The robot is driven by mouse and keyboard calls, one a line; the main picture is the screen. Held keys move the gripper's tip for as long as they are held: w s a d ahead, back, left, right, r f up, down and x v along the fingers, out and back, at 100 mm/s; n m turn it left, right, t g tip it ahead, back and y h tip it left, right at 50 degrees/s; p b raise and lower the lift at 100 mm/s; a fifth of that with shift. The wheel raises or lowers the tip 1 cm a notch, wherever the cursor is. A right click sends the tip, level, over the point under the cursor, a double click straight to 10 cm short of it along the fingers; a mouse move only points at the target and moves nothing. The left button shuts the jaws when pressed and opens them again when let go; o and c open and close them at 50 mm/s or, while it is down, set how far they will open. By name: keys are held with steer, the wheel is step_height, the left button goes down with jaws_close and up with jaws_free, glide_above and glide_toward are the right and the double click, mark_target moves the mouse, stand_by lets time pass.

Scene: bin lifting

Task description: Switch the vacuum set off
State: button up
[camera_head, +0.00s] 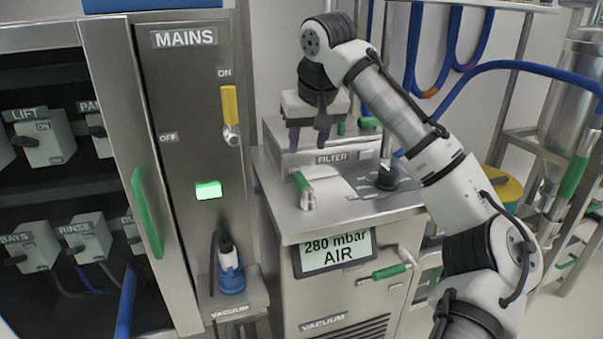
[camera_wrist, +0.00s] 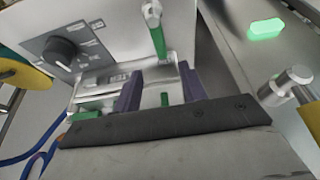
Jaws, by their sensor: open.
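The vacuum set (camera_head: 285,285) is a steel cabinet labelled VACUUM, with a lit display (camera_head: 337,249) reading "280 mbar AIR". A black rotary knob (camera_head: 387,178) sits on its top panel and also shows in the wrist view (camera_wrist: 60,51); its setting is too small to read. A FILTER block (camera_head: 330,157) stands behind a green-handled valve (camera_head: 303,183). My gripper (camera_head: 308,137) points down over the FILTER block, left of the knob. Its purple fingers are apart and empty in the wrist view (camera_wrist: 160,78). Another green-handled valve (camera_head: 390,271) is on the front.
The MAINS cabinet at left has a yellow lever (camera_head: 229,105) up by ON and a lit green lamp (camera_head: 208,190). A blue plug (camera_head: 231,275) sits in the VACUUM socket. A green door handle (camera_head: 147,213) sticks out. Blue hoses (camera_head: 500,67) hang at right.

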mark_target(301, 177)
steer(key=x, duration=1.1)
jaws_close()
